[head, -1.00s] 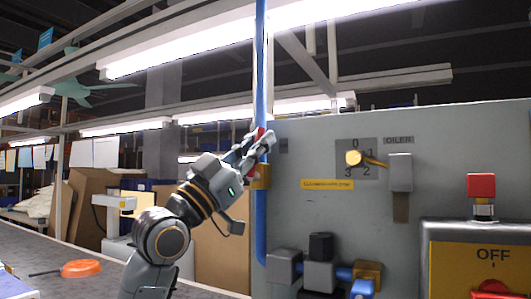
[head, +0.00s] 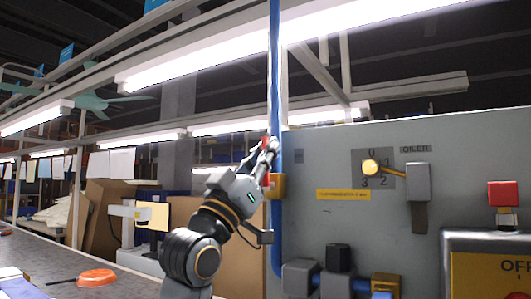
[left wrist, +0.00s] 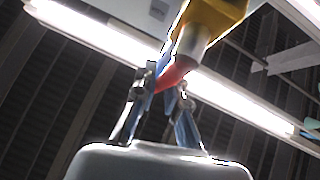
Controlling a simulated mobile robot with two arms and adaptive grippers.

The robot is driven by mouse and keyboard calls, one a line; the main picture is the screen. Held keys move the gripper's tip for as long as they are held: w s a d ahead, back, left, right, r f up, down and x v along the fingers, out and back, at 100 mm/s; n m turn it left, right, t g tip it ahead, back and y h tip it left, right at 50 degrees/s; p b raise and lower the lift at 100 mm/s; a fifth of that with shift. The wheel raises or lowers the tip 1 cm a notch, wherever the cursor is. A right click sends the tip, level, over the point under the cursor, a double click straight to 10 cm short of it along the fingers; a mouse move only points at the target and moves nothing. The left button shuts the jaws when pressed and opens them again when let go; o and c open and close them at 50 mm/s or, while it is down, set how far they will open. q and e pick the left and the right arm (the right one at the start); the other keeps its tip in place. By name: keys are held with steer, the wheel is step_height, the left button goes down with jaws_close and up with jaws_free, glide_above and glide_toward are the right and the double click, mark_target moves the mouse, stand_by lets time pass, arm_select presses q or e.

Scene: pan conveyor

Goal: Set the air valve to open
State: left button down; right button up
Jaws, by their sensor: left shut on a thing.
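The air valve has a brass-yellow body (head: 278,186) on the vertical blue pipe (head: 275,90), at the left edge of the grey panel. In the left wrist view the yellow body (left wrist: 215,14) is at the top, with a grey stem and a red handle (left wrist: 172,76) below it. My left gripper (head: 268,150) is just above and left of the valve body in the head view. In the left wrist view its fingers (left wrist: 166,92) are closed around the red handle. The fingers hide much of the handle, so its exact angle is hard to tell. My right gripper is not in view.
The grey panel (head: 330,230) carries a numbered dial with a yellow knob (head: 371,167) and a grey box (head: 418,182). A red button (head: 503,194) stands at the right. Pipe fittings (head: 335,280) sit low.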

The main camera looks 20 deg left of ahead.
arm_select(q)
steer(key=shift+f, duration=0.1)
steer(key=c, duration=1.4)
jaws_free()
steer(key=shift+w, duration=0.1)
steer(key=shift+o, duration=0.2)
steer(key=v, duration=1.2)
